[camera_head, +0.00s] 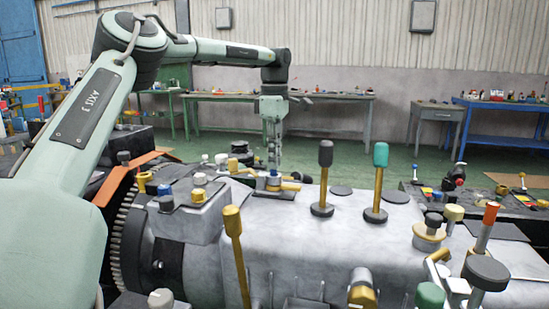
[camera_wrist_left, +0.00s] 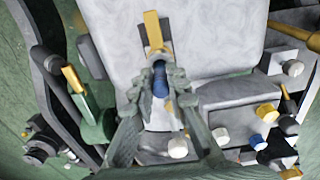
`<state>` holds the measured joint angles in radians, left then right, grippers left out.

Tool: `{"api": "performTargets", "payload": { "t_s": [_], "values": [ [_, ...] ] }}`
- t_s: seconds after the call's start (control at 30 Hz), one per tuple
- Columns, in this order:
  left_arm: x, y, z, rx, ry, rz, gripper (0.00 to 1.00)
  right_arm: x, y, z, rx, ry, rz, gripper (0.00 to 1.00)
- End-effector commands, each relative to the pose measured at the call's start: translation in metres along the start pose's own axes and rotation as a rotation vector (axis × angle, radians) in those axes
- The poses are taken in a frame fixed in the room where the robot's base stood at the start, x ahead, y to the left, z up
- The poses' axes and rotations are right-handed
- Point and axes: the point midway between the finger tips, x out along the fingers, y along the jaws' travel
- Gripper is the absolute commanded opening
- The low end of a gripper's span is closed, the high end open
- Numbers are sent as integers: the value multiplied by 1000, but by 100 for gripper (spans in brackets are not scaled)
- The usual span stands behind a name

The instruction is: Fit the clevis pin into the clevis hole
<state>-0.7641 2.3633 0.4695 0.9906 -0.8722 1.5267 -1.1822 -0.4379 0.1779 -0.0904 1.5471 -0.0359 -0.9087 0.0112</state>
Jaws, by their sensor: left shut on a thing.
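My left gripper (camera_head: 273,164) points straight down over the grey machine housing, near its back edge. In the left wrist view its two ridged fingers (camera_wrist_left: 160,72) are closed around a small blue cylindrical piece (camera_wrist_left: 160,82), which seems to be the clevis pin. My right gripper is not in view.
The grey housing (camera_head: 300,240) carries several upright knobs, including a black one (camera_head: 325,155) and a green one (camera_head: 380,155). A toothed wheel (camera_head: 125,235) and orange guard stand at left. A brass rod (camera_head: 236,250) rises in front. Workbenches line the back wall.

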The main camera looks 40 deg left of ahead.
Motion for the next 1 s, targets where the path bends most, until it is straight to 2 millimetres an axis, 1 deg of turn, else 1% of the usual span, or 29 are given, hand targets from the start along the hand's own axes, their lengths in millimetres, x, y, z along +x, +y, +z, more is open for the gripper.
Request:
{"api": "performTargets", "payload": {
  "t_s": [0.07,0.27,0.3,0.47,0.67,0.8,0.87,0.97,1.0],
  "values": [
    [4,0,0,1,1,1,0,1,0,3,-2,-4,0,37],
    [4,0,0,0,1,2,0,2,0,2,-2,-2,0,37],
    [5,0,0,0,1,1,16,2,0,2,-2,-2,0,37],
    [5,0,0,0,1,1,35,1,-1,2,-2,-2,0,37],
    [4,0,0,0,1,1,35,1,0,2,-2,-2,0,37],
    [1,0,0,0,1,2,35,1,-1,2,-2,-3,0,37],
    [-4,0,0,-1,1,3,35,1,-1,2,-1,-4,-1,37],
    [-20,0,0,-1,0,5,35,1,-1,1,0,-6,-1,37],
    [-28,1,0,-1,0,7,35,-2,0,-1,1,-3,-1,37]
  ]
}}
